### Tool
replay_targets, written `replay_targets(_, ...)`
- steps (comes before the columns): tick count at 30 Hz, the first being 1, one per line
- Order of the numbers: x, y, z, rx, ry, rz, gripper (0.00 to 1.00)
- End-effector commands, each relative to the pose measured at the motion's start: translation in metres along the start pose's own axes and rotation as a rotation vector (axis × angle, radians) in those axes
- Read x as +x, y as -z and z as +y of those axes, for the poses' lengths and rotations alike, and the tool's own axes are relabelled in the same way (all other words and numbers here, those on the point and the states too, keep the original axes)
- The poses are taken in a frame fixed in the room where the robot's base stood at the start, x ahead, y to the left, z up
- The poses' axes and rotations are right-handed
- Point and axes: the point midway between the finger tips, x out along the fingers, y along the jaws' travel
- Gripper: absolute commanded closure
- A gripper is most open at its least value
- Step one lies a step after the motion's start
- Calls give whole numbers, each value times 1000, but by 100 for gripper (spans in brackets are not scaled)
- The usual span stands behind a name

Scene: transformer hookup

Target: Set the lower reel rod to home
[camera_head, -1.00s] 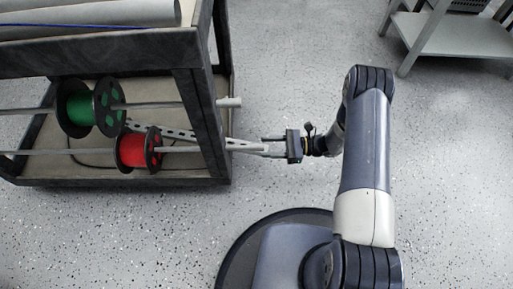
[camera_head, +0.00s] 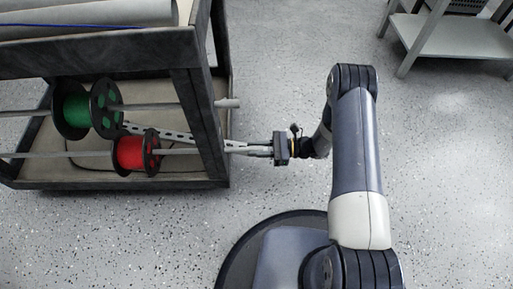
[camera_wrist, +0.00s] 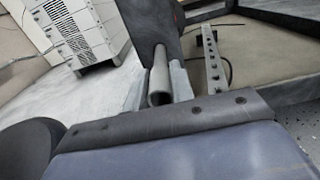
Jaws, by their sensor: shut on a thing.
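The lower reel rod (camera_head: 80,154) runs left to right through the cart and carries the red reel (camera_head: 130,152). Its right end sticks out past the cart's corner post. My gripper (camera_head: 262,147) is shut on that end, just right of the post. In the wrist view the rod's round grey end (camera_wrist: 158,85) lies between the two fingers, beside the dark post. The body of my gripper covers the bottom of that view.
The upper rod (camera_head: 228,103) with the green reel (camera_head: 86,108) lies behind and pokes out of the dark cart frame (camera_head: 200,110). A perforated bar (camera_head: 165,133) lies between the rods. Speckled floor on the right is open; a grey table (camera_head: 450,35) stands far back.

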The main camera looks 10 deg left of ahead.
Motion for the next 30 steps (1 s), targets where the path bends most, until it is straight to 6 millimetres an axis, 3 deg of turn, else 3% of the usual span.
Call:
replay_targets(6,0,0,0,1,0,0,100)
replay_targets(15,3,0,0,1,-2,0,100)
replay_targets(24,53,1,1,0,-5,0,100)
replay_targets(30,69,0,0,1,-2,0,100)
